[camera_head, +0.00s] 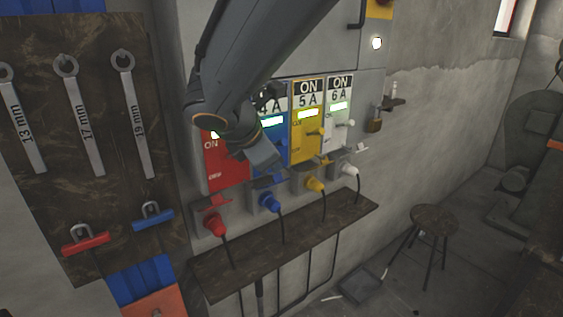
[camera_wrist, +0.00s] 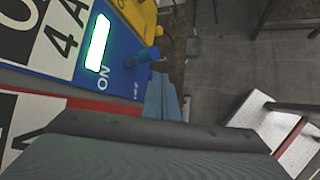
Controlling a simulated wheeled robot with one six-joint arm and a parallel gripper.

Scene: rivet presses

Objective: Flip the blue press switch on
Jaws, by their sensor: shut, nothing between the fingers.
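The blue press panel (camera_head: 272,132), marked 4A, is on the wall between the red and yellow panels, partly hidden by my arm. Its indicator glows green, and it fills the upper left of the wrist view (camera_wrist: 65,45). There, the blue switch (camera_wrist: 145,56) is a short round lever sticking out from the panel, near the ON and OFF marks. Whether it is up or down is hard to tell. My gripper (camera_head: 264,157) is shut and empty, in front of the lower blue panel. In the wrist view its dark ribbed body covers the bottom, apart from the lever.
The red panel (camera_head: 228,172), yellow panel (camera_head: 306,140) and white panel (camera_head: 338,125) stand beside the blue one. Colored plugs, including a blue plug (camera_head: 270,201), sit below, above a dark shelf (camera_head: 290,247). A stool (camera_head: 434,218) stands at right. A wrench board (camera_head: 75,190) hangs at left.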

